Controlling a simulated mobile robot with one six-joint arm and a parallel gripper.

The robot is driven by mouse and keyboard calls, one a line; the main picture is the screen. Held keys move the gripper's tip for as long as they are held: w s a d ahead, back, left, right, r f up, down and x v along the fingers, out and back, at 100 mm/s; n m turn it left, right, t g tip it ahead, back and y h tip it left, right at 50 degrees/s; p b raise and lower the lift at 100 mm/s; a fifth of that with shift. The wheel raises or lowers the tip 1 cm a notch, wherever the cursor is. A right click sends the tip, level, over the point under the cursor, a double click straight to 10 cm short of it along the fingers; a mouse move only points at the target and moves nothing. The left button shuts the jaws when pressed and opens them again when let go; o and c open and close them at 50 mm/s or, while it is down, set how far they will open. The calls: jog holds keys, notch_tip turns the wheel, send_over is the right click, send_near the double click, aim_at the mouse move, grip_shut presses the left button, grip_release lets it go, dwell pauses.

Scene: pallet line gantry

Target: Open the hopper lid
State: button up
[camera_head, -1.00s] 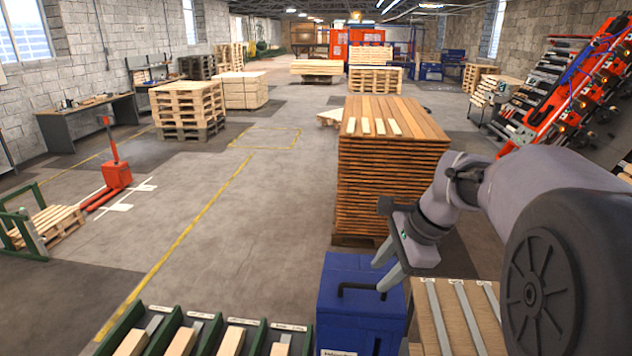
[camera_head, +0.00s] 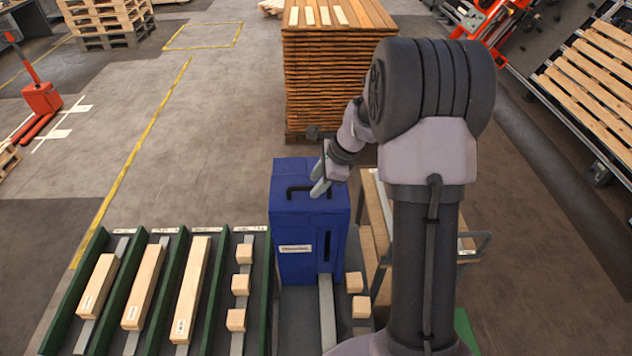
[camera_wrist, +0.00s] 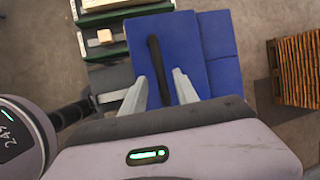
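The blue hopper (camera_head: 335,225) stands upright in the middle of the head view, with a white label on its front. Its lid (camera_head: 290,172) lies flat and shut on top, with a black bar handle (camera_head: 298,190). My gripper (camera_head: 318,188) is above the lid, by the right end of the handle. In the wrist view, my gripper (camera_wrist: 158,77) has its two grey fingers apart, with the handle (camera_wrist: 154,52) running between them over the blue lid (camera_wrist: 188,45). Both fingers look clear of the handle. Whether the fingertips are down at handle height I cannot tell.
Green-walled lanes (camera_head: 110,300) with wooden pieces lie left of the hopper. Small wooden blocks (camera_head: 355,282) sit at its front right. A tall stack of boards (camera_head: 335,90) stands behind it. Open floor (camera_head: 210,150) lies to the left.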

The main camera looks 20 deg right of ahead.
jog(key=shift+w+d+f, duration=0.1)
jog(key=shift+w+f, duration=0.1)
jog(key=shift+f, duration=0.25)
grip_shut()
dwell(1.1)
